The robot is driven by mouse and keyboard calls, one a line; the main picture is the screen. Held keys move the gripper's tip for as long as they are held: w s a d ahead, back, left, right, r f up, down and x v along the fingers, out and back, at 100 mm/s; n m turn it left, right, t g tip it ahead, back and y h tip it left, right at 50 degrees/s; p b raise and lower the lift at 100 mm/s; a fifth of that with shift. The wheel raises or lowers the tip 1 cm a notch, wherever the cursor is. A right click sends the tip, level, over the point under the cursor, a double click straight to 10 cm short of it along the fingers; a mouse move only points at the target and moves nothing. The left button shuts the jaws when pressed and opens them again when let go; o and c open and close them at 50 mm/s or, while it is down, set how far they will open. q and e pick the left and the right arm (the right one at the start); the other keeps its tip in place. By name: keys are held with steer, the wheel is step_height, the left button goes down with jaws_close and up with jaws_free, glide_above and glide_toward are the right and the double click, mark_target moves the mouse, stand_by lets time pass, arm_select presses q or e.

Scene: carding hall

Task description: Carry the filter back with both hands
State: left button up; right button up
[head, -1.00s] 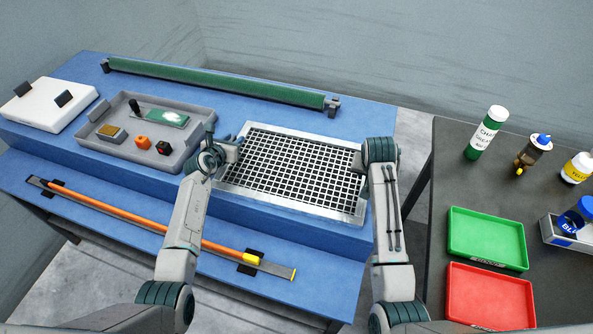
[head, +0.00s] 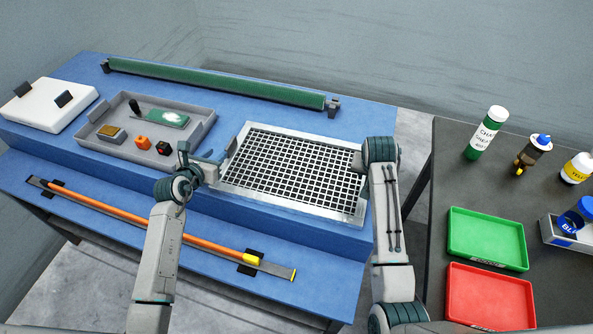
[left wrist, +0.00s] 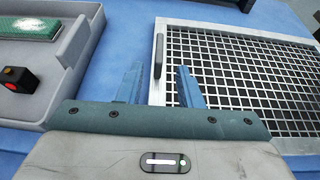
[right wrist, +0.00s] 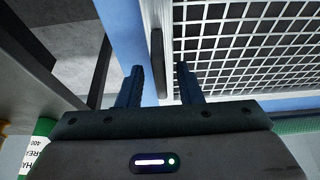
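The filter (head: 292,172) is a pale-framed rectangular panel with a dark grid, lying flat on the blue bench. A dark handle (left wrist: 158,57) on its left edge shows in the left wrist view. Another dark handle (right wrist: 157,62) on its opposite edge shows in the right wrist view. My left gripper (left wrist: 160,67) is open, its fingers on either side of the line of the left handle. My right gripper (right wrist: 159,66) is also open, its fingers flanking the line of the other handle. Its fingers are mostly hidden by my arm in the head view. I cannot tell if either touches.
A grey tray (head: 88,137) with small parts lies left of the filter. A green roller (head: 215,84) runs along the back, and an orange rod (head: 150,218) lies on the lower front step. A dark table (head: 450,170) with bottles and green and red trays stands right.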

steer(key=v, duration=1.1)
steer(key=shift+r, duration=0.3)
steer(key=shift+s, duration=0.1)
